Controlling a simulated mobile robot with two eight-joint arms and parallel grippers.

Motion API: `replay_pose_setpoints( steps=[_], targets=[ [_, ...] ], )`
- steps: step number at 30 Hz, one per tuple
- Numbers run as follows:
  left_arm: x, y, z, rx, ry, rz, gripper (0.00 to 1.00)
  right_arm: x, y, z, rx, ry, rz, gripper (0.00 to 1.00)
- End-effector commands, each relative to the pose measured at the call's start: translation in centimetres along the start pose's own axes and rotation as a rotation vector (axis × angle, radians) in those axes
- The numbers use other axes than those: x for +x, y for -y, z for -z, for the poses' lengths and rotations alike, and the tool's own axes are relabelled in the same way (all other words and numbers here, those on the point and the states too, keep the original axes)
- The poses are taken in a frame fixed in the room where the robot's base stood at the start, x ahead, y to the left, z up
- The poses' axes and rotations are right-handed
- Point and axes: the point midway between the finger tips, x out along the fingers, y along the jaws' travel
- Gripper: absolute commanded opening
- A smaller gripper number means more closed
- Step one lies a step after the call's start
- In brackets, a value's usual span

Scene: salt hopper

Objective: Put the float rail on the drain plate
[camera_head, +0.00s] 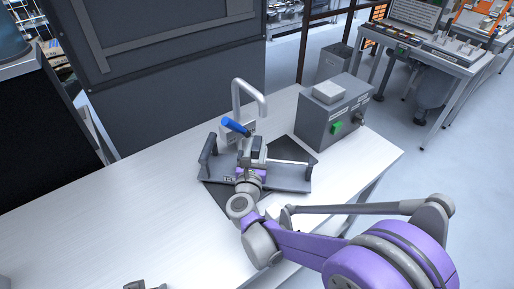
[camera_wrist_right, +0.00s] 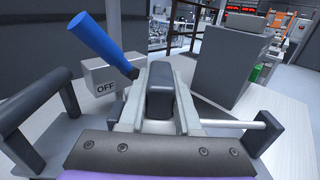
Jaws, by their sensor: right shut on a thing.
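My right gripper (camera_head: 256,148) is shut on the dark grey block of what looks like the float rail (camera_head: 290,180), a grey frame with an upright at each end and a thin metal rod. In the right wrist view the block (camera_wrist_right: 158,95) sits between the two fingers (camera_wrist_right: 158,105), with the rod (camera_wrist_right: 232,124) to its right. A flat dark plate (camera_head: 222,198), likely the drain plate, shows under the frame at an angle. I cannot tell if they touch. A small grey part at the bottom edge (camera_head: 145,286) may be my left gripper; its jaws are unclear.
A blue handle (camera_head: 236,127) rises beside a box marked OFF (camera_wrist_right: 106,77), close to my right gripper. A bent pipe (camera_head: 250,84) stands behind. A grey control box (camera_head: 333,112) with a green button is at the right. The left of the white table (camera_head: 90,225) is clear.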

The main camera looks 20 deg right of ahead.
Motion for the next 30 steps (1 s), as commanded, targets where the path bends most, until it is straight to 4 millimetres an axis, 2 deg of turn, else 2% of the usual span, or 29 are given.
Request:
replay_pose_setpoints(
  steps=[16, 17, 21, 22, 30],
  targets=[
    [0.31, 0.00, -0.26, 0.000, 0.002, 0.000, 0.50, -0.02, 0.08, 1.04, 0.000, 0.000, 0.001, 0.00],
    [0.33, 0.00, -0.28, 0.000, 0.002, 0.000, 0.50, -0.02, 0.07, 1.11, 0.000, 0.000, 0.001, 0.34],
    [0.25, 0.00, -0.22, 0.000, 0.002, 0.000, 0.50, -0.02, 0.06, 0.99, 0.000, 0.000, 0.001, 0.59],
    [0.25, 0.00, -0.22, 0.000, 0.002, 0.000, 0.50, -0.01, 0.06, 0.99, 0.000, 0.000, 0.001, 0.62],
    [0.23, 0.00, -0.20, 0.000, 0.001, 0.000, 0.50, -0.02, 0.06, 0.95, 0.000, 0.000, 0.000, 0.62]
  ],
)
